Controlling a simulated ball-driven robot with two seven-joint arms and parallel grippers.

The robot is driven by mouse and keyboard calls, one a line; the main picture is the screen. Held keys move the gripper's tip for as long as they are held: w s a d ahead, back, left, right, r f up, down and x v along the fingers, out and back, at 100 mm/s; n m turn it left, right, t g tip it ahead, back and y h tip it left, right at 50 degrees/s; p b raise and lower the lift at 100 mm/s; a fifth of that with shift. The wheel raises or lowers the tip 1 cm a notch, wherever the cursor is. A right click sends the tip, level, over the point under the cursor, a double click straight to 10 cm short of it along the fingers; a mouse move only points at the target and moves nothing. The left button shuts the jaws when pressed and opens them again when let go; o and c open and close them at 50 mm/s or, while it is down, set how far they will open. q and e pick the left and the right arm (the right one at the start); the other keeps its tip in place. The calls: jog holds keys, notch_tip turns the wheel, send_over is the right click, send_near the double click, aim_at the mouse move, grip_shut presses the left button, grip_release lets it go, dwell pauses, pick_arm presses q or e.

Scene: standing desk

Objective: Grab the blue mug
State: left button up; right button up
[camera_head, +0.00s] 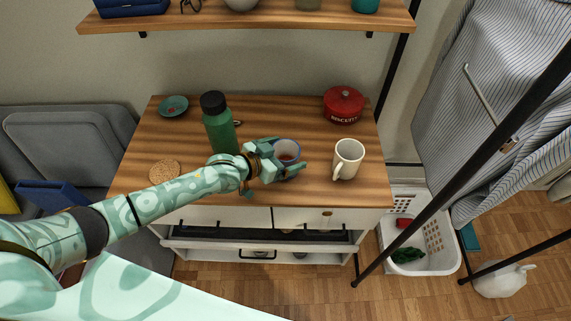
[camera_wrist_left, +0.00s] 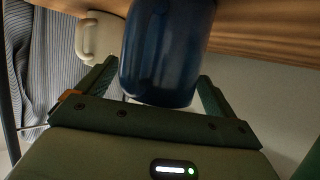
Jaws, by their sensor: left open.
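The blue mug (camera_head: 287,149) stands on the wooden desk top, right of the green bottle, its rim and inside showing. In the left wrist view the dark blue mug (camera_wrist_left: 165,50) fills the upper middle. My left gripper (camera_head: 284,162) reaches in from the left and is open at the mug, hiding part of it. In the wrist view one finger of the left gripper (camera_wrist_left: 158,78) is on each side of the mug; I cannot tell whether they touch it. The mug's handle is not clear. My right gripper is not in view.
A cream mug (camera_head: 348,157) stands close to the right. A green bottle (camera_head: 219,125) stands just left, near my arm. A red tin (camera_head: 343,103), a small teal dish (camera_head: 173,106) and a cork coaster (camera_head: 164,170) are farther off. The desk's front right is clear.

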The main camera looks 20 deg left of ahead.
pick_arm(q)
jog(key=shift+w, duration=0.1)
jog(key=shift+c, duration=0.3)
jog(key=c, duration=1.3)
jog(key=shift+r, duration=0.15)
jog(key=shift+r+p, duration=0.45)
jog(key=shift+r, duration=0.3)
jog(key=shift+r+p, duration=0.45)
jog(key=shift+r, duration=0.5)
jog(key=shift+s+d+r+p, duration=0.5)
jog(key=shift+s+r+p, duration=0.85)
jog(key=shift+s, duration=0.9)
jog(key=shift+s+d+r+p, duration=0.5)
jog(key=shift+s+r+p, duration=0.3)
jog(key=shift+s+r, duration=1.25)
jog(key=shift+s+d+r+p, duration=0.5)
jog(key=shift+s+r+p, duration=0.7)
jog(key=shift+s, duration=1.25)
jog(key=shift+r, duration=0.15)
